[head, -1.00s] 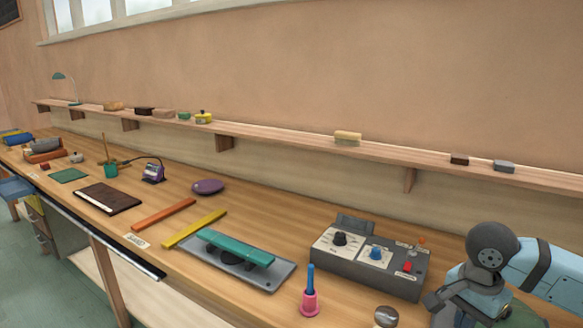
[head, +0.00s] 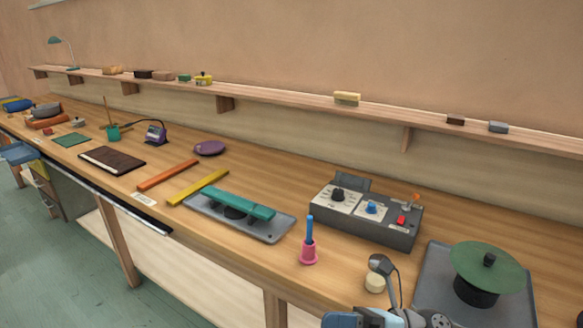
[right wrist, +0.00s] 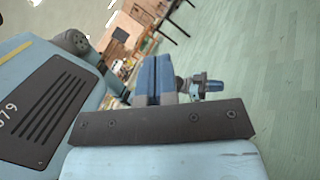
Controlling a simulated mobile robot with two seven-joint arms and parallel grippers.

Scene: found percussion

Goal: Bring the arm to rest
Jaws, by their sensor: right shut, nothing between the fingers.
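My right arm shows at the bottom edge of the head view, with my right gripper (head: 343,320) low in front of the bench and partly cut off by the frame. In the right wrist view, the blue fingers (right wrist: 156,80) lie together with nothing held between them. Greenish floor shows around and beyond them. My left gripper is in neither view.
The wooden bench carries a grey control box (head: 366,216), a pink-based blue-handled item (head: 308,250), a cream round piece (head: 375,283) and a green disc (head: 487,264) on a grey tray. A teal bar (head: 230,203) lies further left. Floor (head: 60,270) is clear left.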

